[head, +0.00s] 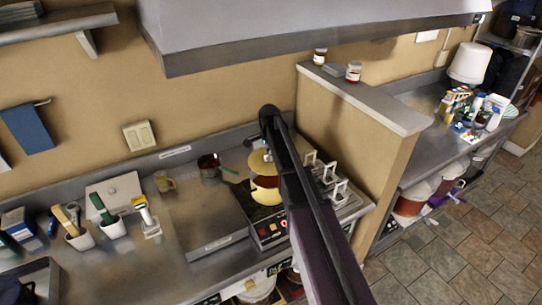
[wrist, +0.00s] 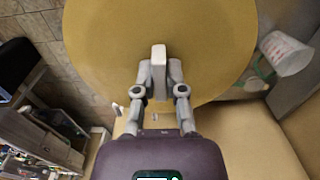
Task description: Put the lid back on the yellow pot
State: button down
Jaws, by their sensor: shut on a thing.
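The yellow lid (wrist: 160,30) fills the upper part of the wrist view. My gripper (wrist: 158,75) is shut on its pale upright handle (wrist: 158,62). In the head view the lid (head: 257,161) shows as a pale yellow disc, partly hidden by my arm. The yellow pot (head: 265,196) stands on the dark cooktop just below it in the picture. A dark red inside shows between lid and pot rim, so the pot is open.
A red-lit control panel (head: 272,230) is at the cooktop's front. White-handled items (head: 330,182) stand right of my arm, near a partition wall (head: 365,120). A range hood (head: 300,35) hangs above.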

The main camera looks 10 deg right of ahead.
jog(key=shift+f+b, duration=2.7)
jog(key=shift+f, duration=0.25)
jog(key=shift+f, duration=0.15)
dwell(0.6)
jog(key=shift+c, duration=0.8)
grip_release()
jog(key=shift+r+p, duration=3.35)
jog(key=shift+r, duration=0.2)
grip_shut()
